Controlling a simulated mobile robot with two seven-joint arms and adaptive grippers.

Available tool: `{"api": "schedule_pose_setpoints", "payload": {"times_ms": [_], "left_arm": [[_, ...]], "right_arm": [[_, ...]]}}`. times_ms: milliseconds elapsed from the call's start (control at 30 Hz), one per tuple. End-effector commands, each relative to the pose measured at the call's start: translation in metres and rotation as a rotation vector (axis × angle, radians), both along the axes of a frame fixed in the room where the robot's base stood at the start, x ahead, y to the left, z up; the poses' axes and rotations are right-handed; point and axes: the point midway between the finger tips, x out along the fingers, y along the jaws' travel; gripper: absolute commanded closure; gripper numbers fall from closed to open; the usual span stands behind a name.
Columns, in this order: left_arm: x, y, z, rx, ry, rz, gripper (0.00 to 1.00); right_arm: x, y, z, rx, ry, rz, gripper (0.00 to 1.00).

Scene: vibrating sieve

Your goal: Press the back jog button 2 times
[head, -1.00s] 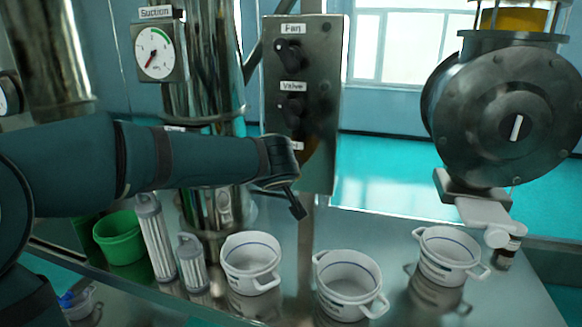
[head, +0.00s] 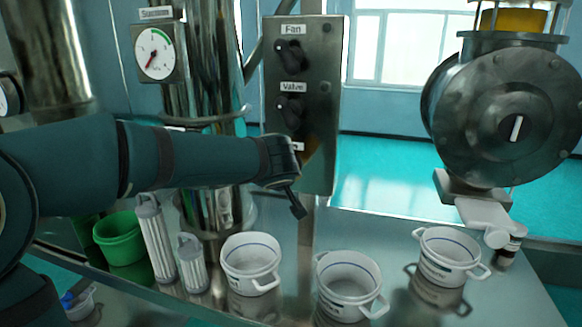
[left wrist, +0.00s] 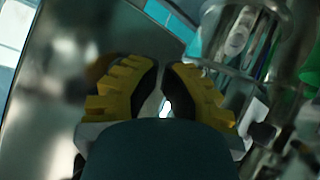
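The steel control panel (head: 325,100) carries a Fan knob (head: 288,53) and a Valve knob (head: 290,108). A third label (head: 298,147) below them is mostly covered by my left wrist. I cannot make out any jog button. My left arm reaches across from the left, and my left gripper (head: 297,205) points down and right, just below the panel's lower part. Contact with the panel cannot be told. In the left wrist view its yellow-backed fingers (left wrist: 163,85) are close together with a narrow gap and hold nothing. My right gripper is out of view.
Three white pots stand on the steel table, at left (head: 250,262), middle (head: 349,285) and right (head: 448,256). A green bucket (head: 119,238) and ribbed cylinders (head: 155,238) stand left. A round metal housing (head: 500,115) is at right.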

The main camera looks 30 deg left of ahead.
Motion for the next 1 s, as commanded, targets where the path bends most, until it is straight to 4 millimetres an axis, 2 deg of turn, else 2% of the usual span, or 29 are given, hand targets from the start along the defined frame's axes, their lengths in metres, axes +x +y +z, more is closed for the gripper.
{"api": "schedule_pose_setpoints", "payload": {"times_ms": [467,767,1000], "left_arm": [[0.000,0.000,0.000,0.000,0.000,0.000,1.00],[0.008,0.002,-0.002,-0.001,0.001,0.000,1.00],[0.008,0.002,0.000,0.000,0.000,0.000,1.00]], "right_arm": [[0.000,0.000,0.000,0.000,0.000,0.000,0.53],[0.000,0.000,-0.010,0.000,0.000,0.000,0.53],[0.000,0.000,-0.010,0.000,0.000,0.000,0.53]]}}
